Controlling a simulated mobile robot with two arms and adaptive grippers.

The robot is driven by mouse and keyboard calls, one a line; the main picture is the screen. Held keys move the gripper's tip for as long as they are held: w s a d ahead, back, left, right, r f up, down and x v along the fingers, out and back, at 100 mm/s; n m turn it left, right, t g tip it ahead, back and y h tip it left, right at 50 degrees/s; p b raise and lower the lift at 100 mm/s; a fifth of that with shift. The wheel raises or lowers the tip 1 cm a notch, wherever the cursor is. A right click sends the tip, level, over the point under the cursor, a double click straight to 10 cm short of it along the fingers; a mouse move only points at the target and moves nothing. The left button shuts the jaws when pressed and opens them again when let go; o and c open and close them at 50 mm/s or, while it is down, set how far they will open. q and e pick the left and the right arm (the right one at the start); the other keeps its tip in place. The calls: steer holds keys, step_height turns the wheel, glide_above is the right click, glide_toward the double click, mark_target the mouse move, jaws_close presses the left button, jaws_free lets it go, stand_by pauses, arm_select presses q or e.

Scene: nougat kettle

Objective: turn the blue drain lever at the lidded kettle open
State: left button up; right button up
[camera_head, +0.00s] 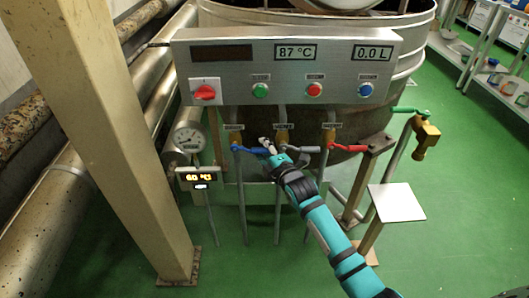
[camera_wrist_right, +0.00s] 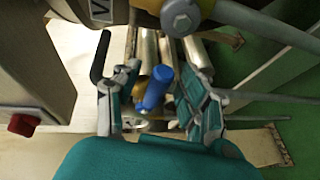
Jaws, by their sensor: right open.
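The blue drain lever (camera_head: 250,150) sits on the leftmost of three pipes under the control panel and points right, roughly level. In the right wrist view the blue lever (camera_wrist_right: 154,88) shows end-on between my fingers, apart from them as far as I can tell. My right gripper (camera_head: 267,146) is open at the lever's free end; it also shows in the right wrist view (camera_wrist_right: 155,92). The steel kettle (camera_head: 415,45) stands behind the panel, with part of a lid at the top edge. My left gripper is out of view.
A grey lever (camera_head: 304,149) and a red lever (camera_head: 350,148) sit right of the blue one. A green lever (camera_head: 410,110) with a brass tap (camera_head: 425,138) is farther right. A beige post (camera_head: 115,130) stands left. A small square plate (camera_head: 397,202) is at right.

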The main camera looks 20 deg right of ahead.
steer(key=shift+w, duration=0.15)
steer(key=shift+c, duration=0.3)
jaws_close()
